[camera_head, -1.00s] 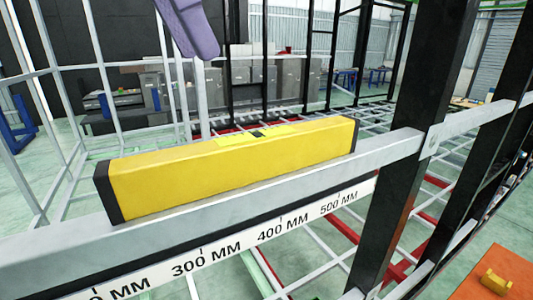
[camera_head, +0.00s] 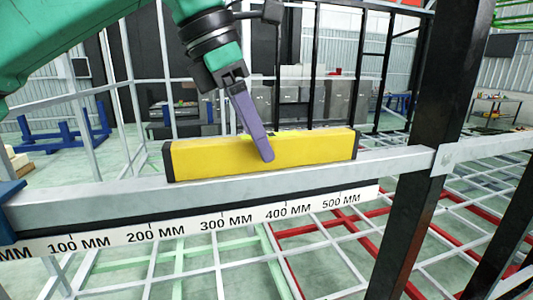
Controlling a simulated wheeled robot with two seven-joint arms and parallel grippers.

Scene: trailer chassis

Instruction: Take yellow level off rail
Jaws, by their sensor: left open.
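The yellow level (camera_head: 315,150), a long yellow bar with black end caps, rests lengthwise on top of the grey rail (camera_head: 90,203). My left gripper (camera_head: 253,143) reaches down over the level from above, around its middle. It is open, and one purple finger hangs in front of the level's near face. The other finger is mostly hidden behind the first finger and the level, so I cannot tell whether either touches it. My right gripper is not in view.
A white scale strip (camera_head: 200,228) with millimetre marks runs along the rail's front. A black upright post (camera_head: 425,190) stands right of the level. A blue part (camera_head: 10,212) sits at the rail's left end. Red and white frame bars lie below.

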